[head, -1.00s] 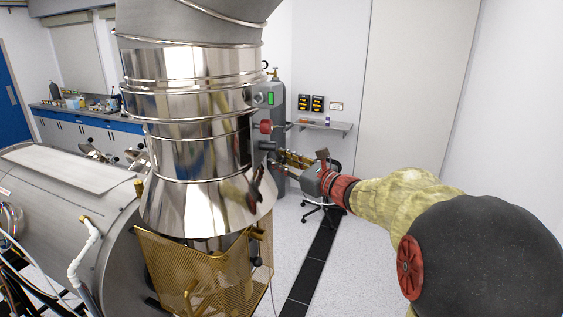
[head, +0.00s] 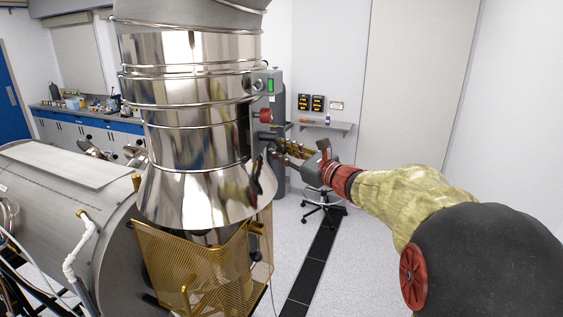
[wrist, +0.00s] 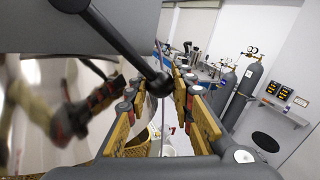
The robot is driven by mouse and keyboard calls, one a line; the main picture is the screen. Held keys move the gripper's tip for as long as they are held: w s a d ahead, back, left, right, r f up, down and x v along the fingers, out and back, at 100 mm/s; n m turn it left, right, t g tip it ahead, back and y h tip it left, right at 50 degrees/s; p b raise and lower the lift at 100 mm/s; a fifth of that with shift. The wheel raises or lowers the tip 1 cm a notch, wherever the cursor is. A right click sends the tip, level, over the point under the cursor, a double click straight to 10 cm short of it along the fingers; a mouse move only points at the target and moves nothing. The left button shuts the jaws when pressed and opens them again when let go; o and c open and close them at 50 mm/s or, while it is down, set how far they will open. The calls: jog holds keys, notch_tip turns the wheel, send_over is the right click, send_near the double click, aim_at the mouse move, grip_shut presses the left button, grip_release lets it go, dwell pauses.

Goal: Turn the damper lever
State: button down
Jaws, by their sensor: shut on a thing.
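The damper lever (wrist: 125,45) is a dark rod ending in a black ball knob. In the wrist view it slants down from the top left, and its knob lies between the yellow-padded fingers of my gripper (wrist: 159,88). My gripper is shut on the lever at the knob, with the two fingers held apart by it. In the head view my gripper (head: 284,149) reaches in from the right beside the shiny metal stack (head: 195,150). The lever is too small and covered there to make out clearly.
A brass mesh guard (head: 190,270) surrounds the stack's base. A stool (head: 322,205) stands behind my arm. Gas cylinders (wrist: 244,95) stand beyond.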

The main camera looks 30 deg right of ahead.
jog(key=shift+w+d+n+b, duration=0.15)
jog(key=shift+n+b, duration=0.15)
jog(key=shift+b, duration=0.9)
jog(key=shift+r, duration=0.3)
jog(key=c, duration=1.5)
grip_release()
jog(key=shift+c, duration=0.2)
jog(key=v, duration=1.2)
jog(key=shift+f, duration=0.25)
jog(key=shift+c, duration=0.2)
